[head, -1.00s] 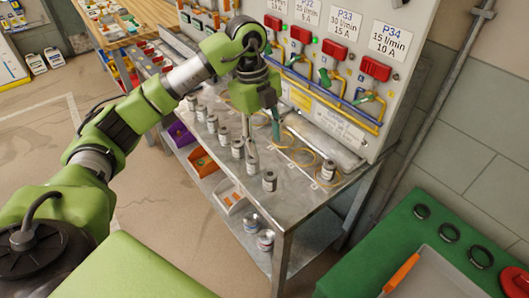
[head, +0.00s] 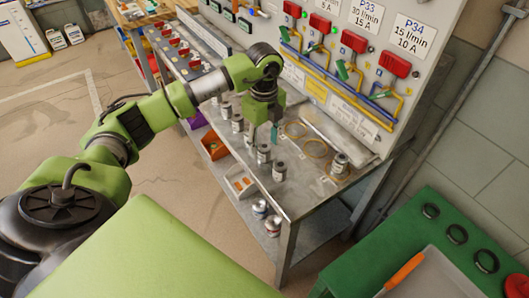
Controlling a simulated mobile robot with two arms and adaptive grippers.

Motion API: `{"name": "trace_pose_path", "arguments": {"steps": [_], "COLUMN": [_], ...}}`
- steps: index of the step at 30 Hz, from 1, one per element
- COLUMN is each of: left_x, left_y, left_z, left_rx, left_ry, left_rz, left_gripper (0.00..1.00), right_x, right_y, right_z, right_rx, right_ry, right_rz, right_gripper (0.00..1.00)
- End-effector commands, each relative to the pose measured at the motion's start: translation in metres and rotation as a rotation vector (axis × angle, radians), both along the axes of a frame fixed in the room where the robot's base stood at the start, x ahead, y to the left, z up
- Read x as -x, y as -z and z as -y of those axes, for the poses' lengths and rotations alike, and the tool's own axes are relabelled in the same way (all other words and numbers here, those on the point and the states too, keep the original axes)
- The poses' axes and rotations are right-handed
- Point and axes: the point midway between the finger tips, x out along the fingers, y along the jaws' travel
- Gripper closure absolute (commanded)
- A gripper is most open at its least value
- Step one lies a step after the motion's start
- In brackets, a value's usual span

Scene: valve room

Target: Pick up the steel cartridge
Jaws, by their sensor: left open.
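Several small steel cartridges with pale labels stand upright on a metal bench (head: 305,200). Most form a row along its front edge, including one cartridge (head: 279,172) near the right end and another (head: 264,155) just left of it. A further cartridge (head: 340,163) stands apart at the right, near a yellow ring. My left gripper (head: 263,140) points down over the row, its jaws open. Its fingertips are close above or behind the cartridge just left of the end one; I cannot tell whether they touch. My right gripper is not in view.
A panel (head: 330,60) with red-handled valves and pipes rises behind the bench. Yellow rings (head: 315,148) lie on the bench top. Orange bins (head: 215,146) and two cans (head: 260,208) sit on the lower shelf. A green cart (head: 430,240) stands at the right.

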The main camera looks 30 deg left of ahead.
Motion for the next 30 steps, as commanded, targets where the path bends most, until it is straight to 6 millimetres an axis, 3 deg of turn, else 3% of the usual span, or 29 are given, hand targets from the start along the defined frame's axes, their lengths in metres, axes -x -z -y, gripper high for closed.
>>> {"name": "trace_pose_path", "arguments": {"steps": [1, 6, 14, 20, 30], "left_x": [0.000, -0.001, -0.002, -0.001, -0.002], "left_y": [0.005, 0.026, 0.030, 0.030, 0.028], "left_z": [-0.001, 0.000, 0.000, 0.000, -0.001], "left_rx": [0.000, 0.000, 0.000, 0.000, -0.001], "left_ry": [-0.001, 0.001, 0.001, 0.001, 0.000], "left_rz": [-0.004, -0.002, 0.000, 0.000, 0.002], "left_gripper": [0.53, 0.53, 0.53, 1.00, 1.00], "right_x": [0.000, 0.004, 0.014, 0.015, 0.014], "right_y": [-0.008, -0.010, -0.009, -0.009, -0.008], "right_z": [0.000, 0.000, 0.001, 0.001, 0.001], "right_rx": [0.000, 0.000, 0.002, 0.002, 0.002], "right_ry": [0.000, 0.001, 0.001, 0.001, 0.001], "right_rz": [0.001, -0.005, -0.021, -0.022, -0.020], "right_gripper": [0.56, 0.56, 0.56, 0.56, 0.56]}}
